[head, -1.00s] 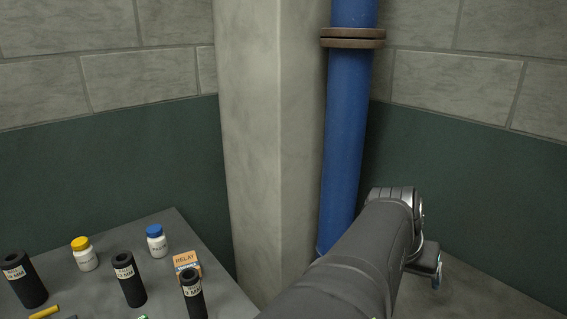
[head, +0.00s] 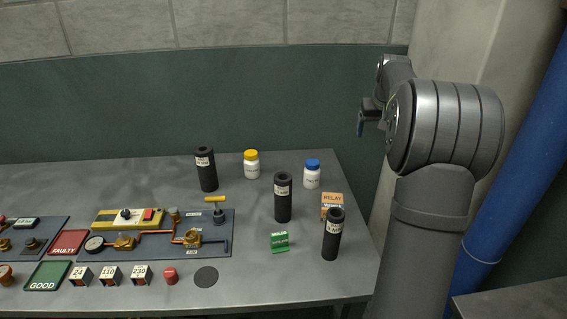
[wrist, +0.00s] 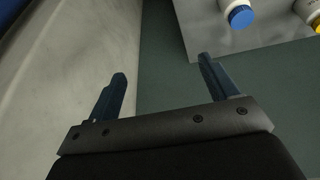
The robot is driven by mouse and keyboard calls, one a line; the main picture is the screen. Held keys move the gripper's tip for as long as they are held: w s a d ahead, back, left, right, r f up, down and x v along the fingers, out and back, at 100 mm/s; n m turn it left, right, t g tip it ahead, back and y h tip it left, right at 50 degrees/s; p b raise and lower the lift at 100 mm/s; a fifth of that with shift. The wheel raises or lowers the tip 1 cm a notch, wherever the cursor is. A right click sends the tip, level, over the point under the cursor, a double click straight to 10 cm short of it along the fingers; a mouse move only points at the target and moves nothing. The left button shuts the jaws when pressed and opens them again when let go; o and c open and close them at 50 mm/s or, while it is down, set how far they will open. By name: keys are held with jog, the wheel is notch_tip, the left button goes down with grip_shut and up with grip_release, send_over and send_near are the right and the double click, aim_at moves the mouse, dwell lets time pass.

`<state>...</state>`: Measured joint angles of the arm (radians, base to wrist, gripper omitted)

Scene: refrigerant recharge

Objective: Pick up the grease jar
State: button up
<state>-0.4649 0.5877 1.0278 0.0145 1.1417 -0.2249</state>
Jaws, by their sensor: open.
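Two white jars stand upright near the back right of the table: one with a yellow lid (head: 251,166) and one with a blue lid (head: 312,176). Their labels are too small to read, so I cannot tell which is the grease jar. In the wrist view the blue-lidded jar (wrist: 237,13) is at the top, and the yellow-lidded jar (wrist: 307,12) is cut off at the top right corner. My gripper (wrist: 162,68) is open and empty, off the table's edge. In the head view it (head: 362,122) is right of both jars and apart from them.
Black tubes stand near the jars (head: 206,169), (head: 283,198), (head: 332,235). An orange relay box (head: 332,203) and a green box (head: 280,242) are close by. A panel with gauge and valves (head: 215,245) lies left. A pillar (head: 520,60) and blue pipe (head: 510,200) are right.

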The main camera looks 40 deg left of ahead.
jog(key=s+a+f+n+g+y, duration=0.1)
jog(key=s+a+f+n, duration=0.15)
jog(key=a, duration=0.85)
jog(key=s+a+f+n, duration=0.15)
jog(key=s+a, duration=0.25)
jog(key=a, duration=0.7)
jog(key=n+g+y, duration=0.1)
jog(key=n+g, duration=0.1)
jog(key=n, duration=0.1)
send_near(251, 160)
jog(key=x, duration=0.4)
jog(key=w+x, duration=0.1)
jog(key=x, duration=0.1)
jog(key=shift+a, duration=0.45)
jog(key=shift+w+x, duration=0.1)
jog(key=shift+x, duration=1.35)
jog(key=shift+w+x, duration=0.15)
jog(key=shift+x, duration=1.35)
jog(key=shift+c, duration=0.5)
jog(key=c, duration=1.1)
jog(key=shift+r, duration=0.1)
